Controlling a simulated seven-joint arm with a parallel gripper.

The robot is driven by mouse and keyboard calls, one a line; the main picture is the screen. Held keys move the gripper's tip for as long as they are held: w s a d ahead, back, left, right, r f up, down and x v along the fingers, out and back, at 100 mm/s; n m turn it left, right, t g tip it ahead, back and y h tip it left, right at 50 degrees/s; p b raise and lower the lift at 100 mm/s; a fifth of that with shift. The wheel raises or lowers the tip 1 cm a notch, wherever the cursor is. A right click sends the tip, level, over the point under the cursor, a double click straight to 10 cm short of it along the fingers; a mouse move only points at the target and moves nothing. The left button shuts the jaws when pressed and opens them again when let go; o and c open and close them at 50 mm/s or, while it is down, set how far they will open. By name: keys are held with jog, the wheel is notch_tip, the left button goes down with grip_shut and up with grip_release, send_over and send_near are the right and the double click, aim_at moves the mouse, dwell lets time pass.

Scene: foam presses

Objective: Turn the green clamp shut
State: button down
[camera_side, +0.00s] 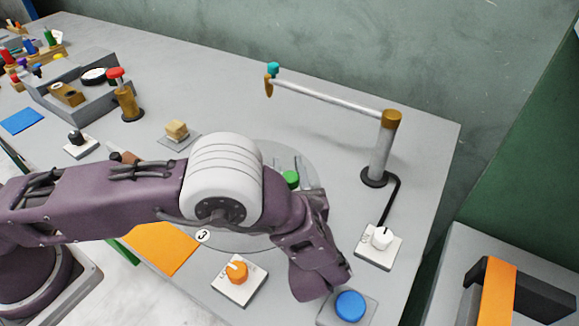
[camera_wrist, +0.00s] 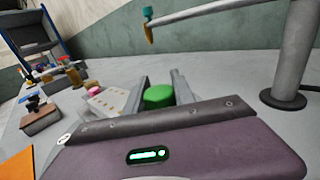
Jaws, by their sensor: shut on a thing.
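The green clamp (camera_wrist: 159,95) shows its round green top in the wrist view, between the two grey fingers of my gripper (camera_wrist: 159,78). My gripper is shut on it. In the side view the green top (camera_side: 291,179) shows just past my white arm joint. My arm hides the clamp's lower part and most of the fingers there. I cannot tell from these frames how far the clamp is turned.
A jointed post (camera_side: 381,150) with a teal-tipped rod stands at the back right. A white knob (camera_side: 381,238), an orange dial (camera_side: 236,270) and a blue button (camera_side: 350,305) are near the right and front. A beige block (camera_side: 177,130) sits further back. The upper middle table is clear.

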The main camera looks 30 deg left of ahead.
aim_at(296, 182)
jog(key=n+g+y, duration=0.3)
jog(key=g, duration=0.1)
jog(key=shift+s+a+n+y, duration=0.3)
jog(key=shift+s+n, duration=0.05)
jog(key=shift+n, duration=0.05)
jog(key=shift+s+a+n+g+y, duration=0.1)
jog(key=shift+s+n+g+y, duration=0.1)
jog(key=shift+n+g+y, duration=0.6)
jog(key=shift+s+a+n+g+y, duration=0.15)
jog(key=shift+n+g, duration=0.35)
jog(key=shift+g, duration=0.6)
jog(key=shift+d+g, duration=0.1)
jog(key=shift+g, duration=0.2)
jog(key=c, duration=1.1)
grip_release()
jog(key=shift+o, duration=0.2)
jog(key=v, duration=0.3)
jog(key=shift+d+r, duration=0.1)
jog(key=shift+r, duration=0.25)
notch_tip(296, 182, up, 6)
jog(key=shift+r, duration=0.15)
